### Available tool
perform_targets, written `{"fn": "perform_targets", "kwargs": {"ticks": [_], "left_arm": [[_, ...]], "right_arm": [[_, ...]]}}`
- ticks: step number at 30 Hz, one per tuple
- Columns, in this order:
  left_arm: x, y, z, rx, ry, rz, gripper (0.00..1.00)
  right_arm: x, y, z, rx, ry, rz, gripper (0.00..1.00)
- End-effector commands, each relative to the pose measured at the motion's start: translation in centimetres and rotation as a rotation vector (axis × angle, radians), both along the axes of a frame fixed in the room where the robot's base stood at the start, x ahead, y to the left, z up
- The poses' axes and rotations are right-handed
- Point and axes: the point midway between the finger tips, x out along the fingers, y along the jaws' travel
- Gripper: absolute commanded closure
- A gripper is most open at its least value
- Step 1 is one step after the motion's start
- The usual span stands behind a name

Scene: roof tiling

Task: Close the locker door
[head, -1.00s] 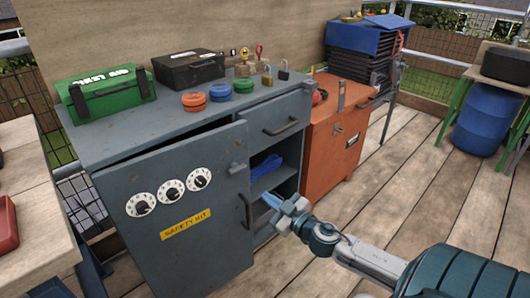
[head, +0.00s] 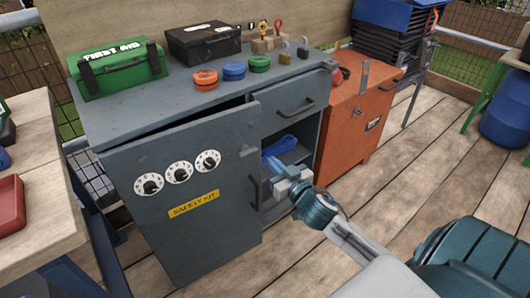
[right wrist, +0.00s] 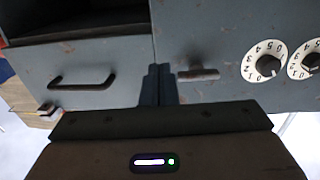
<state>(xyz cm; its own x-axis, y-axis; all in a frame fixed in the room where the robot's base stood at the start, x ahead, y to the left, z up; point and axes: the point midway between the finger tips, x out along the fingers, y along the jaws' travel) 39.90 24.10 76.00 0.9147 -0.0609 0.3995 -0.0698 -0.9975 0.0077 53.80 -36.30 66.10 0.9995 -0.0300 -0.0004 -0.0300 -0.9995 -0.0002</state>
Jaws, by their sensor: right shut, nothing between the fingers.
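The grey locker door (head: 200,226), with three white dials and a yellow SAFETY KIT label, stands partly open on the grey locker (head: 150,108). A dark gap runs along its top, and its free edge is out in front of the frame. The door handle (head: 254,192) is near that edge. My right gripper (head: 272,168) is shut and empty, just right of the free edge, in front of the open shelves. In the right wrist view its closed fingers (right wrist: 159,86) overlap the locker front between a drawer handle and the dialled door (right wrist: 220,85). Contact with the door is unclear.
A drawer (head: 293,107) and blue rope (head: 279,147) are right of the door. An orange cabinet (head: 347,140) adjoins the locker. A green first aid box (head: 118,70), a black case (head: 204,40) and coloured discs sit on top. A wooden table (head: 45,180) stands left.

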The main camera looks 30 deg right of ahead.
Motion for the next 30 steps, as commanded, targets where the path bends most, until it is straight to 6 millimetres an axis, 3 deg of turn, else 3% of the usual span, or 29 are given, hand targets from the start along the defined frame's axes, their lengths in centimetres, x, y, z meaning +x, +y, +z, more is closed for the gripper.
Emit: {"fn": "perform_targets", "kwargs": {"ticks": [6,12,27,30], "left_arm": [[0.2,0.0,-1.5,-0.005,0.086,-0.002,0.29],[0.2,0.0,-1.6,-0.005,0.089,-0.002,0.29],[0.2,0.0,-1.6,-0.007,0.099,-0.002,0.29],[0.1,-0.1,-3.3,-0.011,0.187,-0.006,0.29]], "right_arm": [[3.4,0.0,0.1,0.004,-0.003,0.001,1.00],[4.8,-0.1,0.0,0.000,-0.001,0.001,1.00],[4.9,-0.4,0.0,-0.004,0.001,0.015,1.00],[4.6,-1.1,-0.1,-0.011,0.000,0.047,1.00]]}}
